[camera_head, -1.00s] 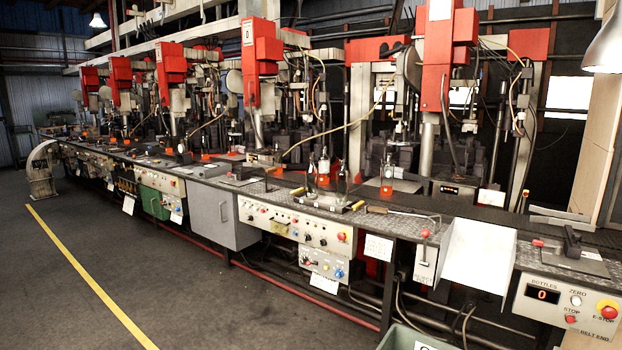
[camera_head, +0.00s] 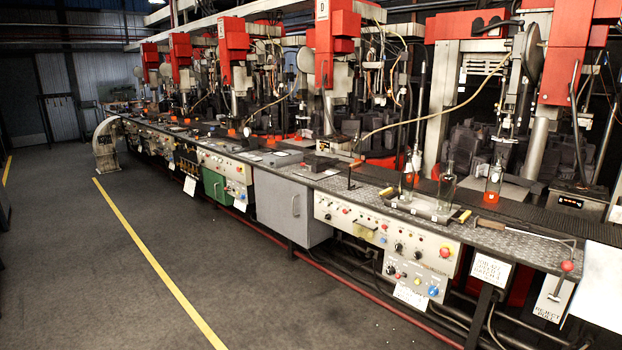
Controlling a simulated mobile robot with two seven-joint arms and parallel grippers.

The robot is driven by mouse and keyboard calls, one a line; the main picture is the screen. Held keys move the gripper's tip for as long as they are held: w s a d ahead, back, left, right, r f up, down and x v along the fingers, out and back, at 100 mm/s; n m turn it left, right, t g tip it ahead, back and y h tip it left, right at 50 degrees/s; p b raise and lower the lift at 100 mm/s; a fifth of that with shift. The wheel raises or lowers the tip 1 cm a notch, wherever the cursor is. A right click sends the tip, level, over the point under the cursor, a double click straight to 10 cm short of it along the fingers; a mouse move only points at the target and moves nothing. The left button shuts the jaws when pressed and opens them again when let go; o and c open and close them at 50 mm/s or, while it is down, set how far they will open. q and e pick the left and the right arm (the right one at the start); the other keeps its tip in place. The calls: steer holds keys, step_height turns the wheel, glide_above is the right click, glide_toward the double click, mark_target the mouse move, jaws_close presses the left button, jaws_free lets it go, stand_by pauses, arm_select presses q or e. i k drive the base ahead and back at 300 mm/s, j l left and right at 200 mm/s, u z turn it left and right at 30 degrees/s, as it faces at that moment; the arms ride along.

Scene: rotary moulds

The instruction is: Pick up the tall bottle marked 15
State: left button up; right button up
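Several clear glass bottles stand upright on the long machine bench. One bottle (camera_head: 447,188) stands on a small tray with yellow-ended handles, and another bottle (camera_head: 407,182) stands just left of it. A further bottle (camera_head: 493,182) stands farther right, in front of the machine, with an orange glow at its base. Small pale labels show low on them, but the numbers are too small to read, so I cannot tell which is marked 15. Neither of my grippers is in view.
The bench (camera_head: 345,185) runs from the near right to the far left, with control panels (camera_head: 385,240) and a grey cabinet (camera_head: 292,212) along its front. A white chute (camera_head: 602,285) is at the right edge. The floor (camera_head: 90,270) at left is clear, with a yellow line (camera_head: 150,255).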

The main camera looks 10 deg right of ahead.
mark_target(407, 173)
steer(key=i+j+z, duration=0.2)
steer(key=i+j, duration=0.2)
steer(key=i, duration=0.25)
steer(key=i+j+z, duration=0.15)
steer(key=i+j, duration=0.35)
steer(key=i, duration=0.1)
